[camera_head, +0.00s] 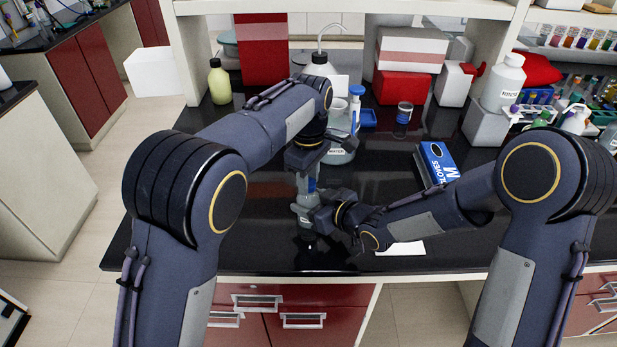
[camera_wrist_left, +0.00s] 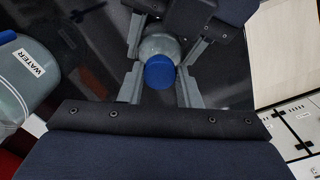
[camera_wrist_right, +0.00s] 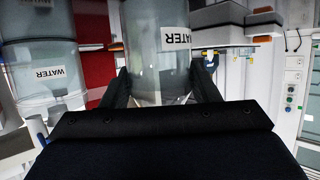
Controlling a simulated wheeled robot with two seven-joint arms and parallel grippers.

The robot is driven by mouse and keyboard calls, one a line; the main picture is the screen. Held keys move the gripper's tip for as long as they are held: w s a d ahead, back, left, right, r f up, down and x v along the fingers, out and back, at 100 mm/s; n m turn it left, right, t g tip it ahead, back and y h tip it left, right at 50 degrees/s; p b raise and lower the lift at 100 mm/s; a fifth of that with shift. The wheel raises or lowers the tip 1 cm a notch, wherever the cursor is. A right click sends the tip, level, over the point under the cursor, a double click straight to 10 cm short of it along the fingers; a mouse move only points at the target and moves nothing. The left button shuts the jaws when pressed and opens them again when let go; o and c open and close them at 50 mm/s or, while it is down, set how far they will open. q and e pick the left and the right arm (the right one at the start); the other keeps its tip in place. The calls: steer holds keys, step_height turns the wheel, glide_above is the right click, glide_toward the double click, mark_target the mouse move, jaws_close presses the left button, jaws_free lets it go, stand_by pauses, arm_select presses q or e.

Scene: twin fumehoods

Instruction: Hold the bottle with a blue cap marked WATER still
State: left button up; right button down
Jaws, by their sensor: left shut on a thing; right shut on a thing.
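The small clear bottle (camera_head: 303,209) is upright above the front part of the black counter (camera_head: 270,248); I cannot tell whether its base touches it. Its blue cap (camera_wrist_left: 159,72) shows in the left wrist view. Its WATER label (camera_wrist_right: 176,38) shows in the right wrist view. My left gripper (camera_head: 306,172) comes from above, with its fingers (camera_wrist_left: 160,88) on either side near the cap, shut on the bottle. My right gripper (camera_head: 314,215) comes from the right and is shut on the lower body, with fingers (camera_wrist_right: 160,88) on both sides. The fingers partly hide the bottle.
A larger WATER wash bottle (camera_head: 343,152) stands close behind, also in the left wrist view (camera_wrist_left: 22,85). A blue glove box (camera_head: 437,163) lies to the right. A white sheet (camera_head: 402,248) lies near the front edge. The counter's front left is clear.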

arm_select(q)
steer(key=shift+r, duration=0.2)
steer(key=shift+r, duration=0.9)
steer(key=shift+r, duration=2.05)
arm_select(e)
steer(key=shift+c, duration=2.1)
jaws_free()
steer(key=shift+d, duration=0.1)
